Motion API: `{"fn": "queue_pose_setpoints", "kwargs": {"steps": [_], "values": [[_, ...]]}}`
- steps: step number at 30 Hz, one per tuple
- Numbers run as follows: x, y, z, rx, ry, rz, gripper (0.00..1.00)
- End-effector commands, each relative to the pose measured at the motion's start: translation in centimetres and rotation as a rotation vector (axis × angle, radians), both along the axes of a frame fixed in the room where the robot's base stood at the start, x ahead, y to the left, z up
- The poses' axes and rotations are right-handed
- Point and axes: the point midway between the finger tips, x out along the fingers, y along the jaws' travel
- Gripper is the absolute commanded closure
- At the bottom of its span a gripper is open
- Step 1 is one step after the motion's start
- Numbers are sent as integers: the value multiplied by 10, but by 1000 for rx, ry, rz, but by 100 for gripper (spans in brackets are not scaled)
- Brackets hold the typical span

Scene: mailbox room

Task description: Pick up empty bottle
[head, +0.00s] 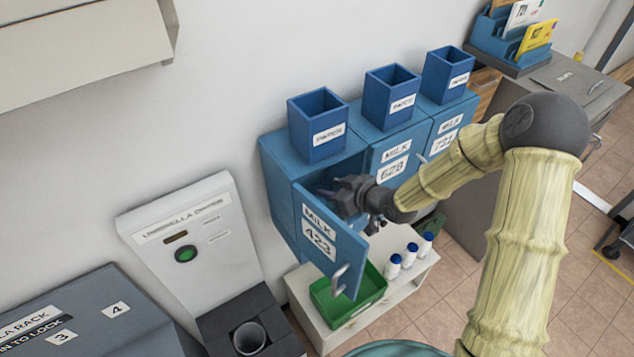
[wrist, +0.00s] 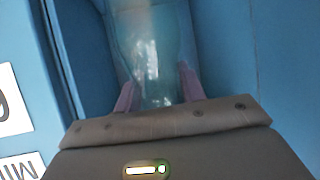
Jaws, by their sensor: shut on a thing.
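The empty bottle (wrist: 150,45) is clear and see-through in the wrist view. It stands between the two pinkish fingers of my gripper (wrist: 157,82), which is shut on it. In the head view my gripper (head: 340,194) reaches into the open left milk box (head: 281,190). The bottle cannot be made out clearly there, as the gripper and the box's shade hide it. The door (head: 327,238) of this box, marked MILK 423, hangs open toward the front.
Milk boxes 628 (head: 392,150) and 721 (head: 447,127) are shut, to the right. Blue paper bins (head: 318,141) stand on top. Below are a green crate (head: 345,314) and several white bottles with blue caps (head: 411,257) on a white shelf. An umbrella machine (head: 195,235) stands left.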

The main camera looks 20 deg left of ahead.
Motion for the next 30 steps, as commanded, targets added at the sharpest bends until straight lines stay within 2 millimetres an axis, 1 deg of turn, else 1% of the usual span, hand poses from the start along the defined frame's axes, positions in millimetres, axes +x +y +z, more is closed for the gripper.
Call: {"fn": "queue_pose_setpoints", "kwargs": {"steps": [1,6,9,12,17,30], "values": [[-7,-14,-4,-1,0,-4,100],[-28,-54,-2,-2,-1,-5,100],[-39,-70,-2,-1,-1,-3,100],[-45,-82,-1,0,-1,-2,100],[-50,-89,0,1,0,0,100],[-50,-89,0,0,-1,0,100]]}}
